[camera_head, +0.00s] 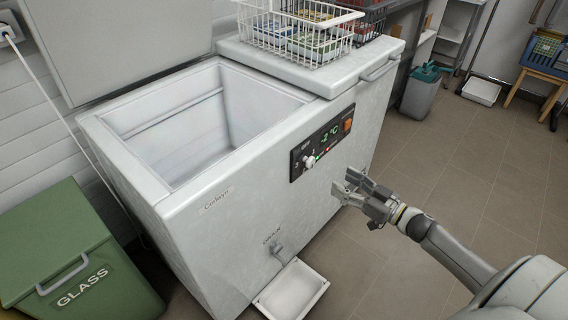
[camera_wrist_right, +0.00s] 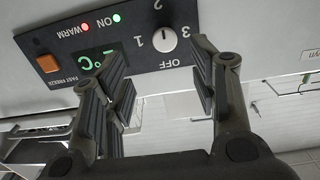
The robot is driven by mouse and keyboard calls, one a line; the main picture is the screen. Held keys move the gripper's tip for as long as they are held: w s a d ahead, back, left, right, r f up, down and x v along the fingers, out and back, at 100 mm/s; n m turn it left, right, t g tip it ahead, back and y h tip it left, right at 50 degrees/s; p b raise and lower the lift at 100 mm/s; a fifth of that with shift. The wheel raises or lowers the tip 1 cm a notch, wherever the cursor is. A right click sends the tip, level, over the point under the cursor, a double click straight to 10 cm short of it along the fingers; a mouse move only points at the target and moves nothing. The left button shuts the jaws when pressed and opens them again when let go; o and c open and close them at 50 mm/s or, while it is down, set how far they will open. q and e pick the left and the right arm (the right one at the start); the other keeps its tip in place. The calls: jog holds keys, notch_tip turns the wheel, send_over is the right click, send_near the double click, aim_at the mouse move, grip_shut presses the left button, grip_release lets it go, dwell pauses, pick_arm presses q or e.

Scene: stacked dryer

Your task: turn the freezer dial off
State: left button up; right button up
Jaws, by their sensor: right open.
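The white freezer dial (camera_head: 309,161) sits at the left end of the black control panel (camera_head: 328,137) on the freezer's front. In the wrist view, which is upside down, the dial (camera_wrist_right: 164,42) has OFF, 1, 2 and 3 printed around it. My right gripper (camera_head: 347,185) is open and empty, to the right of the dial and apart from the panel. In the wrist view its fingers (camera_wrist_right: 160,62) show on either side of the dial. My left gripper is not in view.
The white chest freezer (camera_head: 240,200) is open on its left side; a wire basket (camera_head: 300,38) sits on its right lid. The panel has an orange switch (camera_head: 348,125). A green glass bin (camera_head: 75,255) stands left. A white tray (camera_head: 291,292) lies below the drain.

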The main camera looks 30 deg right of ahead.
aim_at(312, 162)
pick_arm(q)
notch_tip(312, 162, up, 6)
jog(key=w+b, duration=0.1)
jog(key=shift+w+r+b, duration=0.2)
jog(key=shift+b, duration=0.1)
pick_arm(e)
jog(key=shift+y, duration=0.3)
jog(key=x, duration=1.1)
jog(key=shift+a+r, duration=0.15)
jog(key=shift+r, duration=0.25)
jog(key=shift+c, duration=0.3)
jog(key=c, duration=0.9)
